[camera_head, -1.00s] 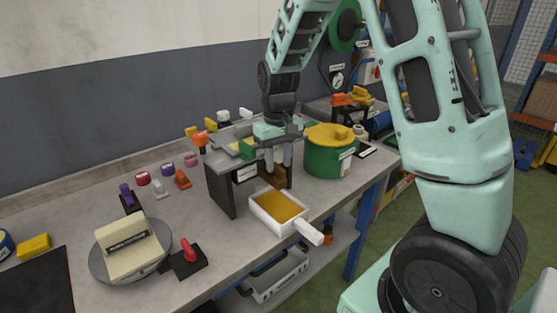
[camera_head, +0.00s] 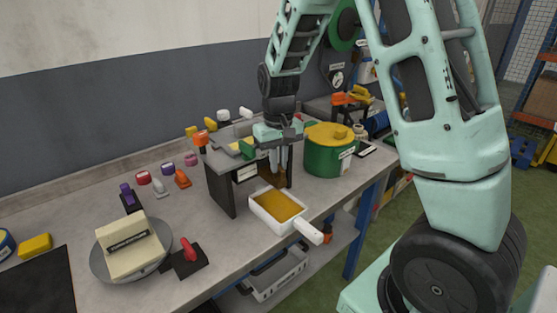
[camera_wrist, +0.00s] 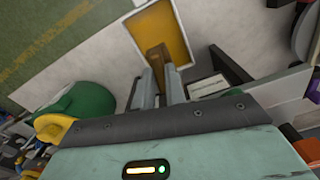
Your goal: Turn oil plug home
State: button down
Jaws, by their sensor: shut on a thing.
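My gripper (camera_head: 279,165) points down at the front of a dark stand (camera_head: 222,187) on the bench. In the wrist view the gripper (camera_wrist: 159,72) has its two grey fingers close together, shut on a brown piece (camera_wrist: 158,60), which seems to be the oil plug. In the head view the fingers mostly hide this piece. A white pan (camera_head: 262,222) with amber contents and a white handle lies just in front of the stand. It also shows beyond the fingertips in the wrist view (camera_wrist: 187,52). How far the plug is seated cannot be seen.
A green pot (camera_head: 325,158) with a yellow lid stands close to the right of my gripper. A round grey plate (camera_head: 102,270) with a cream block and a red-handled switch (camera_head: 190,252) are at the left. Small coloured pieces lie behind them. Bare bench lies between.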

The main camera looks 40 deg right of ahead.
aim_at(279, 166)
jog(key=m+p, duration=0.2)
jog(key=m, duration=0.1)
jog(key=shift+r+m, duration=0.15)
jog(key=shift+m, duration=0.25)
jog(key=m+p, duration=0.2)
jog(key=m, duration=0.1)
jog(key=shift+m, duration=0.4)
jog(key=m+p, duration=0.3)
jog(key=m, duration=0.1)
jog(key=shift+m+p, duration=0.8)
jog(key=shift+m, duration=0.8)
jog(key=c, duration=1.4)
grip_release()
jog(key=shift+c, duration=0.2)
notch_tip(279, 166, up, 17)
jog(key=b, duration=0.1)
jog(key=shift+b, duration=0.35)
